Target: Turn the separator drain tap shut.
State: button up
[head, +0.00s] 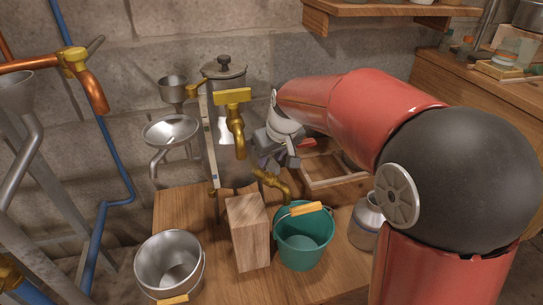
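The separator (225,75) is a grey metal vessel with a dark-knobbed lid, standing at the back against the wall. A brass tap (236,130) with a wide flat handle (232,97) is in front of it. A smaller, lower brass tap (277,185) has its spout over the green bucket (303,256). The lower one looks like the drain tap, but no label shows. My gripper (278,162) points down just behind and above this lower tap. Its fingertips are small and partly dark, and I cannot tell whether they touch the handle or how wide they stand.
A steel bucket (152,270) and a wooden block (247,230) stand left of the green bucket on the wooden table (182,208). A metal can (366,222) stands to its right, close to my arm. A wooden frame (335,178) lies behind.

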grip_shut()
jog(key=shift+m, duration=0.3)
jog(key=m+h+p, duration=0.1)
jog(key=m, duration=0.1)
jog(key=shift+a+m, duration=0.15)
jog(key=shift+m, duration=0.15)
jog(key=shift+m+t+h, duration=0.4)
jog(key=shift+m+h, duration=0.5)
jog(key=shift+m, duration=1.2)
